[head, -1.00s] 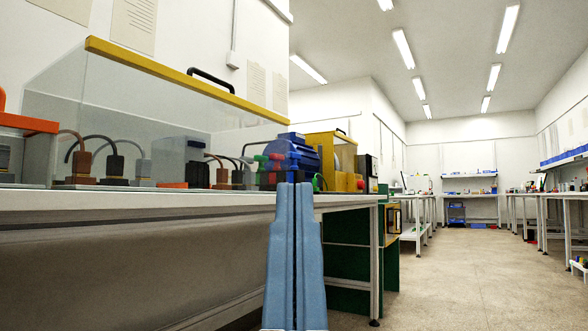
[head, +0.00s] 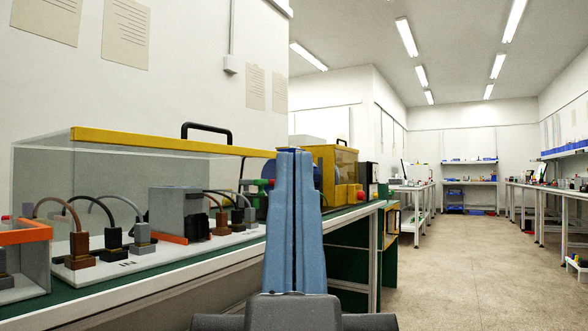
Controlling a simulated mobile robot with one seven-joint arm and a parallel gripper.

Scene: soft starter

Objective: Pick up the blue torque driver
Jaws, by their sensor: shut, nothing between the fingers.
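My gripper (head: 295,152) stands in the lower middle of the head view, its two long blue fingers pointing up and pressed together with nothing between them. It is in front of the bench edge and hides part of what lies behind it. I cannot make out a blue torque driver in this view. A blue rounded body (head: 313,172), partly hidden behind the fingers, looks like part of a motor on the bench.
A bench (head: 180,263) runs along the left with a clear cover (head: 100,165), its yellow edge, and a grey unit (head: 176,213) with wired plugs. A yellow box (head: 335,165) stands farther back. Open floor (head: 470,265) lies to the right, with benches beyond.

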